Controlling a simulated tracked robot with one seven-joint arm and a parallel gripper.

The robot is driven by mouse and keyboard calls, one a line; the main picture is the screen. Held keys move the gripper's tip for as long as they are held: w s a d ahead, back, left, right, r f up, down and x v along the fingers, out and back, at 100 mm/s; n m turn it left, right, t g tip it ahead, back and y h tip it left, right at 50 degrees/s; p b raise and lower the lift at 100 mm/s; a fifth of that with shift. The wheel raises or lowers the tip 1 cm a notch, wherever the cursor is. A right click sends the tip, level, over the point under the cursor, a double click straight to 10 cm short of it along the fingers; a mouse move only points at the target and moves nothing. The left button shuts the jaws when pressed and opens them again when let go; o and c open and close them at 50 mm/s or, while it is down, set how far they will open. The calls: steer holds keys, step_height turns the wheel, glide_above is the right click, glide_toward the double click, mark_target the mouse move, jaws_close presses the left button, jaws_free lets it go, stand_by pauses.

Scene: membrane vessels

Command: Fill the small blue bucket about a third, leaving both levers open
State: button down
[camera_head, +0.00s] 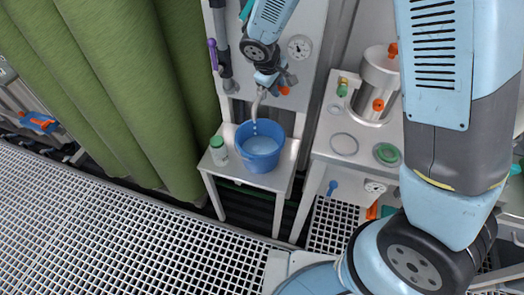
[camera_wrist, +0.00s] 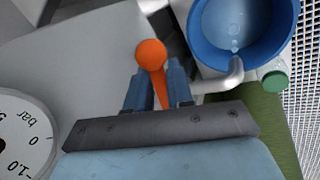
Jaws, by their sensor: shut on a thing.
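The blue bucket (camera_head: 272,163) stands upright on a small white table. It also shows at the top right of the wrist view (camera_wrist: 202,38). Pale liquid (camera_head: 261,146) covers its bottom; the exact level is hard to judge. A grey spout (camera_head: 256,104) hangs over it, with white drops below its mouth. An orange lever (camera_wrist: 151,54) sits between the fingers of my gripper (camera_wrist: 158,88), which is shut on it. In the head view my gripper (camera_head: 270,82) is at the valve above the bucket. A purple-handled lever (camera_head: 212,54) stands upright beside the left pipe.
A white jar with a green lid (camera_head: 218,150) stands left of the bucket. A pressure gauge (camera_wrist: 25,135) is close to my gripper. A metal vessel (camera_head: 377,85) stands on the right table. A green curtain (camera_head: 120,90) hangs on the left.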

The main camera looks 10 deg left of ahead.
steer(key=n, duration=0.1)
steer(key=w+n+y, duration=0.1)
steer(key=n, duration=0.1)
steer(key=shift+d+f, duration=0.35)
steer(key=shift+w+r+n+t+y, duration=0.2)
steer(key=shift+w+n+t+y, duration=0.15)
steer(key=shift+n, duration=0.75)
steer(key=c, duration=1.4)
jaws_free()
steer(key=shift+w, duration=0.1)
steer(key=shift+o, duration=0.6)
steer(key=shift+w+f, duration=0.15)
steer(key=shift+w, duration=0.1)
steer(key=shift+o, duration=1.1)
steer(key=shift+a+r, duration=0.1)
steer(key=shift+r, duration=0.15)
steer(key=v, duration=1.3)
steer(key=shift+r, duration=0.2)
